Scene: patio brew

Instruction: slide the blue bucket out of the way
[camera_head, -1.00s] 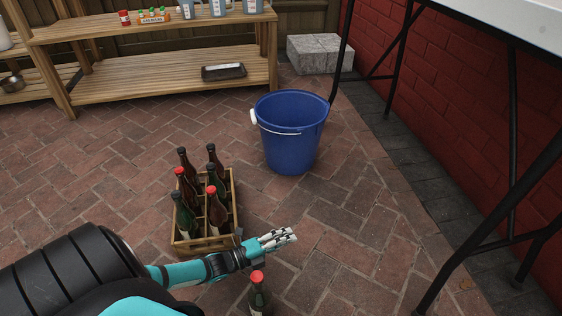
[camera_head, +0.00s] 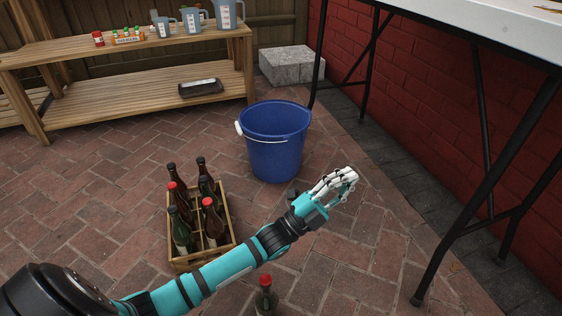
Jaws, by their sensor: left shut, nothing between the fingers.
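The blue bucket (camera_head: 275,150) stands upright on the brick floor in the middle of the view. Its white handle hangs over the front side, with a white grip at the upper left. My left gripper (camera_head: 342,181) is shut and empty. In the picture it is to the lower right of the bucket, apart from it, with its fingers pointing right. My right gripper is out of view.
A wooden crate (camera_head: 232,226) with several bottles stands left of my left forearm. A lone red-capped bottle (camera_head: 265,298) stands at the bottom. A wooden shelf (camera_head: 130,95) and concrete block (camera_head: 291,66) are behind. A black-legged white table (camera_head: 500,18) is at right.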

